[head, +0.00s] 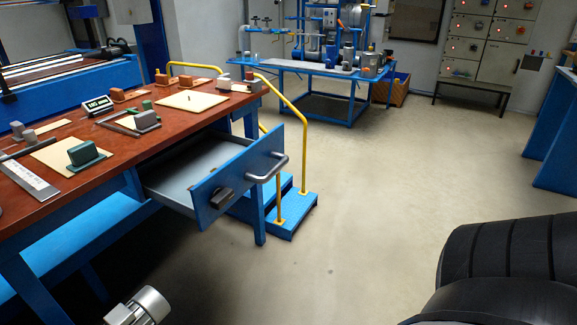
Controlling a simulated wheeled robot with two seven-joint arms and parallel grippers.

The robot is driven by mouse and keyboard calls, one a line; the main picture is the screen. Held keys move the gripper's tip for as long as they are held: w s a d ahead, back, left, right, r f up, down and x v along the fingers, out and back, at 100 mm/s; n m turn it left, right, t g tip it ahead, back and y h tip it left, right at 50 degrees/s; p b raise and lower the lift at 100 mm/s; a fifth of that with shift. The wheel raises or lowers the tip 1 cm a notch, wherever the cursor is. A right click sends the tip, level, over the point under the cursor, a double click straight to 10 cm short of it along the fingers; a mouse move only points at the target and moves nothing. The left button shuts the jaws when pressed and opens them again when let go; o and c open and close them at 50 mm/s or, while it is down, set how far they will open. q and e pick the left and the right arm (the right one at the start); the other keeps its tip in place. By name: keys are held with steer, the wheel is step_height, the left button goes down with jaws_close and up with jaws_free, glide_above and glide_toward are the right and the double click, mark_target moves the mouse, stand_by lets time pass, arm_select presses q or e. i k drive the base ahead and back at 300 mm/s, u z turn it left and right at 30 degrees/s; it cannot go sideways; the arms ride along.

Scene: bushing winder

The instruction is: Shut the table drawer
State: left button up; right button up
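The table drawer (185,181) is pulled out from under the wooden-topped table (150,141) and stands open. Its blue front panel (240,170) faces right and towards me.
Blue steps (292,216) with yellow handrails (303,140) stand just behind the drawer. Small blocks and plates lie on the tabletop. The floor (380,190) right of the drawer is clear.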

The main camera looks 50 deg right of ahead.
mark_target(165, 179)
steer(key=u, duration=1.25)
steer(key=i, duration=0.65)
steer(key=z, duration=3)
steer(key=i, duration=0.5)
steer(key=z, duration=0.05)
steer(key=k, duration=0.5)
steer(key=z, duration=1.55)
steer(key=i, duration=0.75)
steer(key=u, duration=1.65)
